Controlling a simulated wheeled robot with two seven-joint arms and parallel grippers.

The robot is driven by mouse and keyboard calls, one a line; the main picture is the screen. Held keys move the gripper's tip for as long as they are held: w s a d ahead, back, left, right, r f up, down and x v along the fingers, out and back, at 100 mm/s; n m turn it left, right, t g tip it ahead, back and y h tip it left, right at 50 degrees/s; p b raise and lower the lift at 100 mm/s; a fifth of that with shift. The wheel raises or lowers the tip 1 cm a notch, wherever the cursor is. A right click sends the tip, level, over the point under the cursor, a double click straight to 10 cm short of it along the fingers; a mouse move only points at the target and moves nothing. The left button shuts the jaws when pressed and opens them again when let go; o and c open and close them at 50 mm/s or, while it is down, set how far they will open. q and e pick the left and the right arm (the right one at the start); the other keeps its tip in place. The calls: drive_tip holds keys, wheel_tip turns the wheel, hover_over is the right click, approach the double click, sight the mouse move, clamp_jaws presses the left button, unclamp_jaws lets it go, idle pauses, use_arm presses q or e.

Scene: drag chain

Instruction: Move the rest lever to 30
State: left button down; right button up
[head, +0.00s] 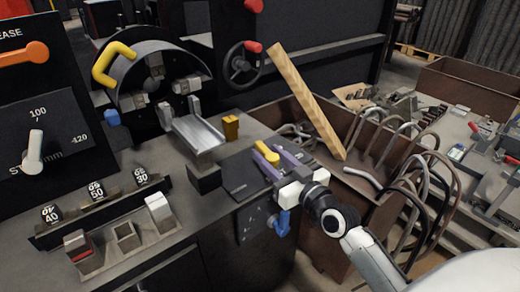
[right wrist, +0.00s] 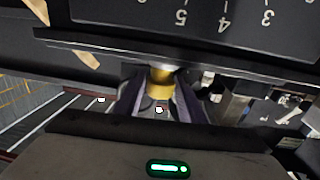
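My right gripper (head: 262,152) reaches over a dark plate (head: 240,180) on the machine bench, its purple fingers on either side of a yellow knob (head: 267,157). In the right wrist view the same yellow knob (right wrist: 161,82) sits between the fingers, which appear to touch it on both sides. A dark scale panel (right wrist: 195,18) with white digits 5, 4 and 3 shows upside down above it there. The knob looks like the rest lever's grip; its shaft is hidden. My left gripper is not in view.
A grey metal rest (head: 198,133) and a small yellow block (head: 231,127) stand behind the plate. Gauge tags 40, 50 and 30 (head: 97,192) stand at left. A wooden beam (head: 305,98) leans over a bin with bent tubes (head: 420,165) at right.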

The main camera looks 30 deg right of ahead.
sight(255, 143)
drive_tip(key=shift+w, duration=2.35)
clamp_jaws()
